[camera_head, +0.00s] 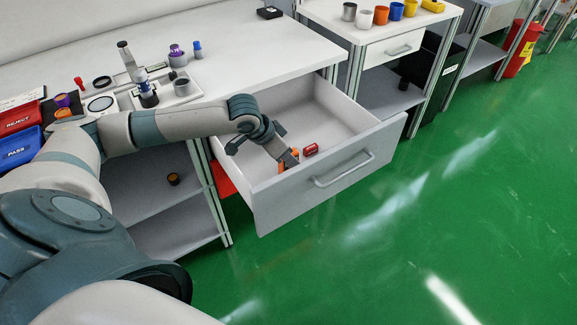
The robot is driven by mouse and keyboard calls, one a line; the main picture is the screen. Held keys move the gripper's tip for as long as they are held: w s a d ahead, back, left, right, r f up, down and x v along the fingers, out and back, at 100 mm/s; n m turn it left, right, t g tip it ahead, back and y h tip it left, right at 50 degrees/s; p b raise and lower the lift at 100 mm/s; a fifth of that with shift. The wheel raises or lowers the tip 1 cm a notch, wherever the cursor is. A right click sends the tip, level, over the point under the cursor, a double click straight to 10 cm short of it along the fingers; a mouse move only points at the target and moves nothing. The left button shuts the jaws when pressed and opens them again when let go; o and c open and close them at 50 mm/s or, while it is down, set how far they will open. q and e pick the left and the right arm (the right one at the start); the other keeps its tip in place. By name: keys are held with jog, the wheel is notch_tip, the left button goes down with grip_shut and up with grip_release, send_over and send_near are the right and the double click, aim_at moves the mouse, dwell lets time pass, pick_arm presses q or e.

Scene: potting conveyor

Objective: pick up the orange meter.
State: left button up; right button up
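The orange meter (281,168) lies inside the open drawer, near its front panel. Only small orange parts of it show, because the fingers of my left gripper (288,159) cover the rest. My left gripper reaches down into the drawer and is right at the meter. I cannot tell whether its fingers are open around the meter or shut on it. My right gripper is not in view.
A red object (311,149) lies in the drawer (335,110) close to the gripper. The drawer's front panel (345,180) and raised walls surround the gripper. The white table (255,70) stands behind, with red and blue bins at left. Green floor is clear at right.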

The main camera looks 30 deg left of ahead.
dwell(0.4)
pick_arm(q)
grip_shut()
notch_tip(320, 180, up, 10)
jog(key=shift+r, duration=0.1)
dwell(0.6)
dwell(0.4)
